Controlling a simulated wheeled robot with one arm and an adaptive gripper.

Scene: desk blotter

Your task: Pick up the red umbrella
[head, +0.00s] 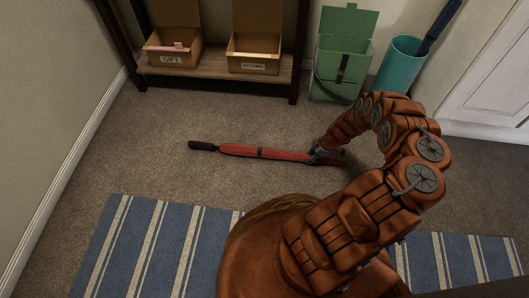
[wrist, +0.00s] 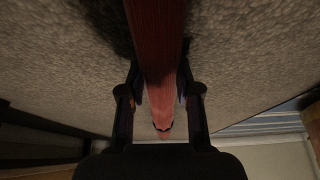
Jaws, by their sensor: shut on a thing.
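A wooden shelf (head: 215,82) at the back holds a box labelled GIFT (head: 173,57) and a box labelled RETURNS (head: 253,64). A green bin (head: 340,75) and a teal stand (head: 398,70) are at the back right. A blue striped rug (head: 150,245) lies in front. Carpet left of the umbrella is clear.

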